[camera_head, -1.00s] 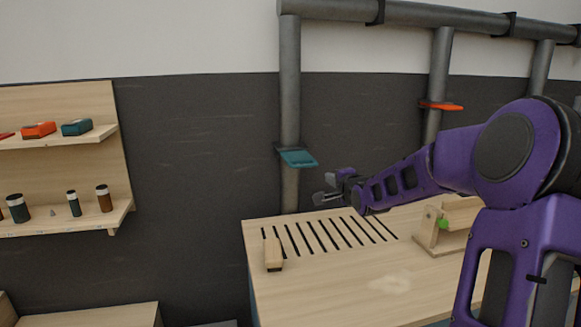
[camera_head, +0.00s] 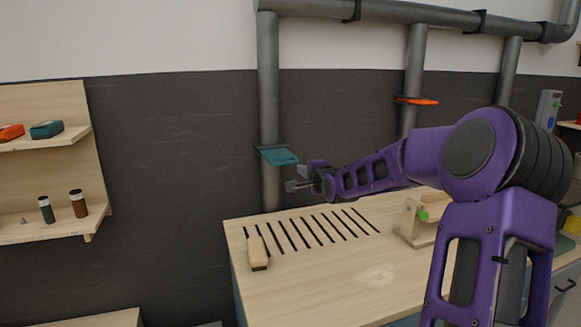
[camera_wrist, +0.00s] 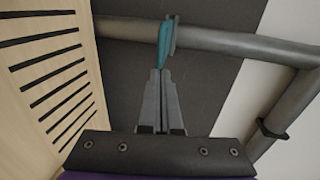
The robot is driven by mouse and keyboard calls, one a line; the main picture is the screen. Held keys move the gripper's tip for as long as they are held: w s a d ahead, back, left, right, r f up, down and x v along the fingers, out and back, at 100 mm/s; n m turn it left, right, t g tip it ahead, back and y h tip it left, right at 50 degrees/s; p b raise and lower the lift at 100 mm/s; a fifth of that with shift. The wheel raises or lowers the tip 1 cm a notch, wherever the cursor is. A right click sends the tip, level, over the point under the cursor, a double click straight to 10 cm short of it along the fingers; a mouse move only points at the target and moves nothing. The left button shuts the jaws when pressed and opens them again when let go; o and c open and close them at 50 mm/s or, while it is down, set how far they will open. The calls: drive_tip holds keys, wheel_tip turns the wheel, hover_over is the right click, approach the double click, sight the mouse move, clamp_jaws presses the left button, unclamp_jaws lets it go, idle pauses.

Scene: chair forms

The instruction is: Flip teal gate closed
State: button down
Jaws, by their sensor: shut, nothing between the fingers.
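The teal gate (camera_head: 279,157) is a flat plate on the grey vertical pipe (camera_head: 268,110) at the left, sticking out to the right of it. In the wrist view the teal gate (camera_wrist: 164,45) shows edge-on, just beyond my fingertips. My gripper (camera_head: 292,185) is below and slightly right of the gate in the head view. In the wrist view my gripper (camera_wrist: 158,72) is shut and empty, with its tips pointing at the gate's edge. I cannot tell whether the tips touch it.
A slotted wooden workbench (camera_head: 330,262) stands below, with a wooden-handled brush (camera_head: 257,254) on it. An orange gate (camera_head: 416,101) sits on another pipe. A wooden shelf (camera_head: 50,233) with small bottles is at the left.

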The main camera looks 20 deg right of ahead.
sight(287, 163)
drive_tip(key=w, duration=0.3)
drive_tip(key=w+f, duration=0.1)
drive_tip(key=w, duration=0.3)
drive_tip(key=w+f, duration=0.1)
drive_tip(key=w, duration=0.2)
drive_tip(key=shift+w, duration=0.3)
